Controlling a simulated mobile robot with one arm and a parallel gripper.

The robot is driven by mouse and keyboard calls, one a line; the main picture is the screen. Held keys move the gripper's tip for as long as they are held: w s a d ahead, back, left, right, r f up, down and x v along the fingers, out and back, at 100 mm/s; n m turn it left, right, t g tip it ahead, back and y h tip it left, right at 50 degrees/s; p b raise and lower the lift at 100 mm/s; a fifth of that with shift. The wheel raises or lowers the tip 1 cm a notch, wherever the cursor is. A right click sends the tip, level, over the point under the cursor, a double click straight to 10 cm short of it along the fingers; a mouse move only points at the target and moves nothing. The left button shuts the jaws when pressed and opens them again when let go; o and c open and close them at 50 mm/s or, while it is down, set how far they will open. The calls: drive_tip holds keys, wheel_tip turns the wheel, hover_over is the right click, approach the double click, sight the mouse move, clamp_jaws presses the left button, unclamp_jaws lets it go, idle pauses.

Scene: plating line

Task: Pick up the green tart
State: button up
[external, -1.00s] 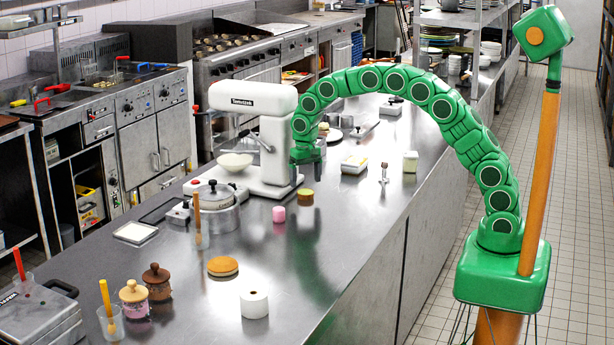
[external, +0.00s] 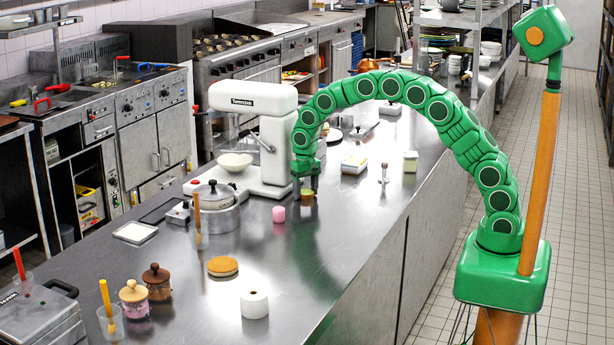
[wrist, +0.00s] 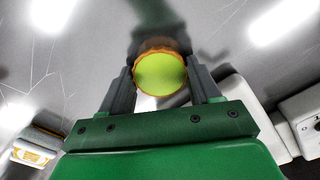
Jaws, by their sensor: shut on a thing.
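The green tart (wrist: 160,74) has a yellow-green top and a brown-orange crust. In the wrist view it sits between the two dark fingers of my gripper (wrist: 162,85), which touch it on both sides. In the external view my gripper (external: 307,186) points down over the steel counter, right of the white mixer. The tart (external: 307,197) shows there low between the fingers, at or very near the counter top; I cannot tell whether it is clear of it.
A pink cylinder (external: 279,214) stands just left of the tart. The white mixer (external: 262,140) with a bowl (external: 235,162) stands close behind on the left. A small metal item (external: 384,173) and a green-and-white jar (external: 411,162) stand to the right.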

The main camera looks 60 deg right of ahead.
sight(305, 192)
drive_tip(key=shift+w+r, duration=0.1)
drive_tip(key=shift+r, duration=1.5)
drive_tip(key=s+r, duration=0.9)
drive_tip(key=s, duration=0.5)
drive_tip(key=shift+r, duration=0.4)
